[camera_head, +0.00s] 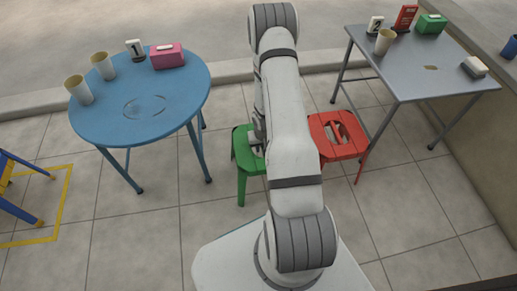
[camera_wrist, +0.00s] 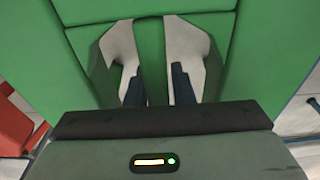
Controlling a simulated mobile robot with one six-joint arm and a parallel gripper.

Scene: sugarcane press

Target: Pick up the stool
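A green stool (camera_head: 243,160) stands on the tiled floor in the head view, partly hidden behind my arm. Its green seat fills much of the wrist view (camera_wrist: 75,60), with two cutouts and a bar (camera_wrist: 150,65) between them. My gripper (camera_wrist: 158,88) is over the seat, one dark finger on each side of the bar. The fingers are apart, and a thin pale gap shows beside the right one. In the head view my gripper is hidden behind my arm. A red stool (camera_head: 338,137) stands just right of the green one.
A round blue table (camera_head: 140,120) with cups and a pink box (camera_head: 167,56) stands at left. A grey table (camera_head: 428,70) with several items stands at right, near a wall. A blue-and-yellow stool (camera_head: 15,185) is at the far left. Front floor tiles are clear.

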